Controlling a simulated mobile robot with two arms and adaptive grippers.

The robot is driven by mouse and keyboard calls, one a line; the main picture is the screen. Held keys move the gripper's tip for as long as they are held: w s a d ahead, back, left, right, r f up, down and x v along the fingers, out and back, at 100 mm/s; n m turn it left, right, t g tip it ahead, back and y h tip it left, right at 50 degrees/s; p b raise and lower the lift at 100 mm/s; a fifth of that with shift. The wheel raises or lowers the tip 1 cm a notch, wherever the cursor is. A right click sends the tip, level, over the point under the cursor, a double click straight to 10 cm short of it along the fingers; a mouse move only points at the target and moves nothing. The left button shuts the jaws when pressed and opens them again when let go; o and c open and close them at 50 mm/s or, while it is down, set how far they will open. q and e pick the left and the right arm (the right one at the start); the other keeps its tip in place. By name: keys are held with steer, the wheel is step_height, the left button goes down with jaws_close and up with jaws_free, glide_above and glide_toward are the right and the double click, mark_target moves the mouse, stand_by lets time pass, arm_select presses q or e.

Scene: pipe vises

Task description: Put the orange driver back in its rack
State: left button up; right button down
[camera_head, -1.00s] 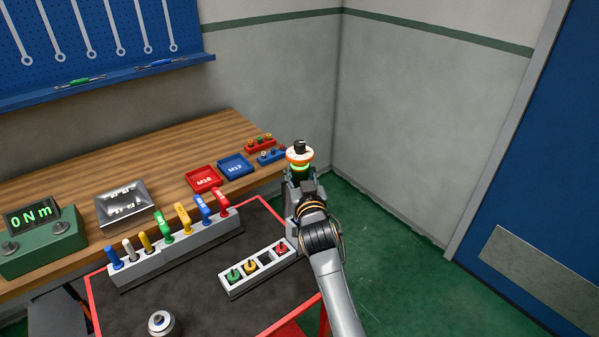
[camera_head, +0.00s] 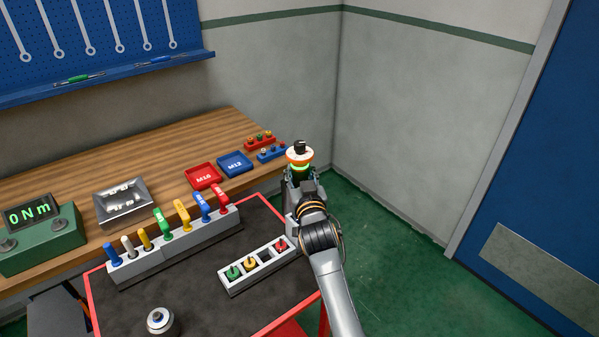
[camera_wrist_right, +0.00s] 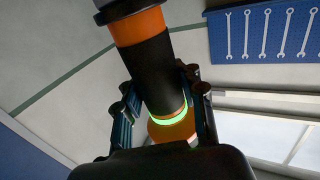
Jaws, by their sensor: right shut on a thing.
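The orange driver (camera_head: 300,155) has an orange end, a dark body and a glowing green ring. It stands roughly upright in my right gripper (camera_head: 300,172), held up past the right edge of the cart. In the right wrist view the driver (camera_wrist_right: 155,65) passes between the two fingers of the gripper (camera_wrist_right: 163,112), which are shut on it. A pale rack (camera_head: 229,286) on the cart holds green, yellow and red pieces, with an empty slot between yellow and red. I cannot tell whether this is the driver's rack. My left gripper is not in view.
A grey rack (camera_head: 150,267) with several coloured handles stands on the cart (camera_head: 205,293). A round grey thing (camera_head: 160,320) is at the cart's front. The bench behind holds a red tray (camera_head: 203,176), a blue tray (camera_head: 235,165), a metal bin (camera_head: 124,204) and a green meter (camera_head: 40,245).

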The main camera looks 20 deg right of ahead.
mark_target(298, 183)
steer(key=shift+a+f+b, duration=0.2)
steer(key=shift+f+b, duration=1.2)
steer(key=shift+f, duration=0.25)
stand_by(1.3)
steer(key=shift+f, duration=0.15)
stand_by(0.5)
